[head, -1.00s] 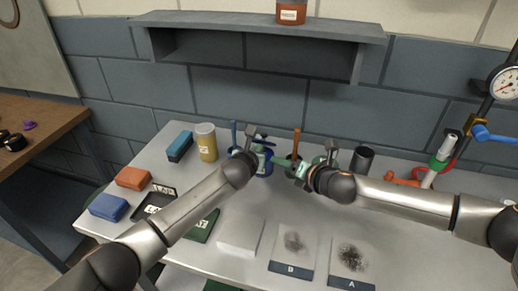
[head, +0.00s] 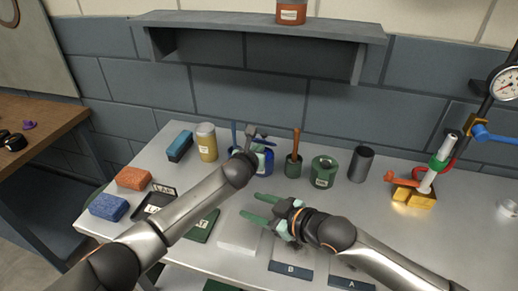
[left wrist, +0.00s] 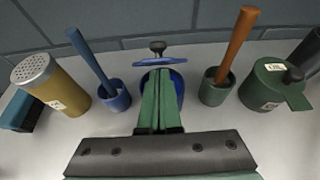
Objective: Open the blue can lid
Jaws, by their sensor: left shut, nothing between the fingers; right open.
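The blue can (head: 269,166) stands at the back middle of the table, partly hidden by my left gripper. In the left wrist view its blue lid (left wrist: 148,64) with a dark knob shows behind the fingertips; whether it sits fully on the rim I cannot tell. My left gripper (left wrist: 161,72) is shut and empty, its green fingers together in front of the can (left wrist: 180,82). Contact with the can or lid is unclear. My right gripper (head: 260,208) is open and empty, in front of the can, fingers pointing left.
A blue cup with a stick (left wrist: 117,97) stands left of the can, a green cup with a brown-handled stick (head: 293,168) right of it. Farther right are a green can (head: 323,173) and a dark cylinder (head: 361,164). A yellow shaker (head: 207,143) stands left. A shelf (head: 260,22) hangs above.

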